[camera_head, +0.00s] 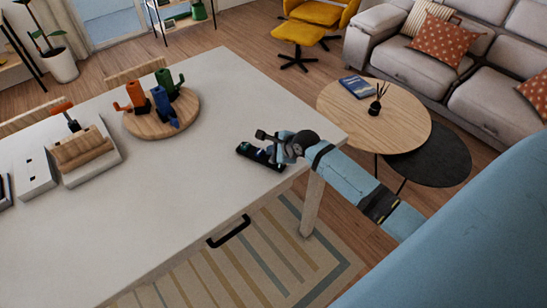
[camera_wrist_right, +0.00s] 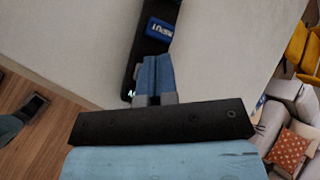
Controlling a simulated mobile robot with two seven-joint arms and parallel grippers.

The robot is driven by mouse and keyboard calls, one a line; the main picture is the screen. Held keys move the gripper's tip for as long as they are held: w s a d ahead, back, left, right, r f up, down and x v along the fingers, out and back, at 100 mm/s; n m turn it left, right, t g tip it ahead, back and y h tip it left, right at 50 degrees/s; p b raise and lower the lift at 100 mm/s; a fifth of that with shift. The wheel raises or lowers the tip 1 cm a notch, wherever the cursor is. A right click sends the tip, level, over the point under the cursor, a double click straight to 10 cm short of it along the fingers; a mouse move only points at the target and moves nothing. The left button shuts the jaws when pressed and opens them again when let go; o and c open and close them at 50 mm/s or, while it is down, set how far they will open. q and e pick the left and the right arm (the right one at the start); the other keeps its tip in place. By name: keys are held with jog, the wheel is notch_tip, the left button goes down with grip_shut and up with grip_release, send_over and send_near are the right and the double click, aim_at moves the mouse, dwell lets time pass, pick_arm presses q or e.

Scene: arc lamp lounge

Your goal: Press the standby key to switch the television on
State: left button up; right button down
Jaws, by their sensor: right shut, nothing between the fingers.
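A slim black remote (camera_head: 243,150) lies on the pale table near its right corner. In the right wrist view the remote (camera_wrist_right: 148,48) bears a blue key (camera_wrist_right: 160,28) with white lettering that looks like "INPUT". A small pale-green mark (camera_wrist_right: 132,92) shows at its lower end. My right gripper (camera_head: 273,158) is over the remote, shut and empty. Its closed fingers (camera_wrist_right: 153,62) cover part of the remote; I cannot tell whether they touch it. I cannot make out a standby key.
A round wooden board (camera_head: 187,122) with colored pieces stands toward the back of the table (camera_head: 140,205). A white tray (camera_head: 107,158) with a wooden piece is at the left. The table's middle is clear.

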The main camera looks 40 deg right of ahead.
dwell(0.5)
dwell(0.3)
jog(key=shift+f+p, duration=0.3)
jog(key=shift+f, duration=0.15)
